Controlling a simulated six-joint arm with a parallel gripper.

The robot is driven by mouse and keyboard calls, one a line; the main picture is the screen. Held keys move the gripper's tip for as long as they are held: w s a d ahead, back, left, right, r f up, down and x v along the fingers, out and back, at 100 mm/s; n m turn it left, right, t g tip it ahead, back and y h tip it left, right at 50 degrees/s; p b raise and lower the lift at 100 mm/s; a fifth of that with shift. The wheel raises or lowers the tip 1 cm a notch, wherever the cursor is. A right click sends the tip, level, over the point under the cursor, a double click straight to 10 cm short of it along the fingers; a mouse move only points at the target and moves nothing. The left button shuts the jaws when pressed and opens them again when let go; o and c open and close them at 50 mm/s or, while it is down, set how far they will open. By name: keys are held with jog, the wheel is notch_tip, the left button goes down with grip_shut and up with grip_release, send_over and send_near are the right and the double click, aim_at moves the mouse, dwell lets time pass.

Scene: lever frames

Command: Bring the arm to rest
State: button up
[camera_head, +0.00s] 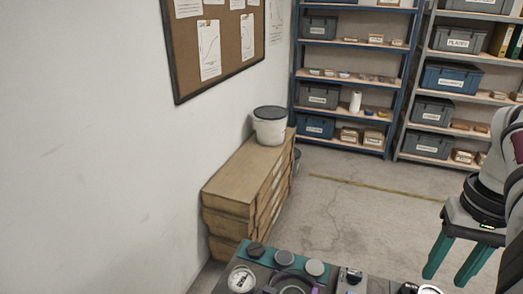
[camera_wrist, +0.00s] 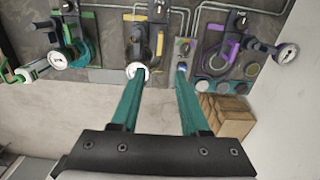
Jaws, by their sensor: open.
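My gripper (camera_head: 446,280) hangs at the right of the head view, its two teal fingers pointing down and spread apart. In the wrist view my gripper (camera_wrist: 160,72) is also open, with no object visible between the fingers. Beyond the fingertips is a grey panel (camera_wrist: 105,75) with lever frames and gauges. A purple frame (camera_wrist: 203,45), a yellow-marked frame (camera_wrist: 159,45) and a green-marked frame (camera_wrist: 88,40) show there. The fingertips overlap the panel's lower edge in the picture; I cannot tell the distance. The panel's edge also shows at the bottom of the head view.
A wooden drawer unit (camera_head: 240,175) stands along the left wall, with a lidded white bucket (camera_head: 270,131) on it. A blue shelf rack (camera_head: 345,101) and a grey rack (camera_head: 449,57) hold bins at the back. The floor (camera_head: 350,215) between is clear.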

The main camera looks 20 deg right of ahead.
jog(key=w+a+n+t+h, duration=0.1)
jog(key=w+a+h, duration=0.1)
jog(key=w+a, duration=0.35)
jog(key=w+a+n+t+h, duration=0.1)
jog(key=w+a+t+h, duration=0.15)
jog(key=w, duration=0.55)
jog(key=s+a+f+g+y, duration=0.1)
jog(key=s+a+f+y, duration=0.1)
jog(key=s+a+f, duration=0.2)
jog(key=s+a+f+n+g+y, duration=0.1)
jog(key=s+a+f, duration=0.3)
jog(key=a, duration=0.7)
jog(key=s+a+f+g+y, duration=0.1)
jog(key=s+a+f+y, duration=0.2)
jog(key=a, duration=0.5)
jog(key=shift+s+f+g, duration=0.35)
jog(key=shift+s+f, duration=0.1)
jog(key=shift+s, duration=0.6)
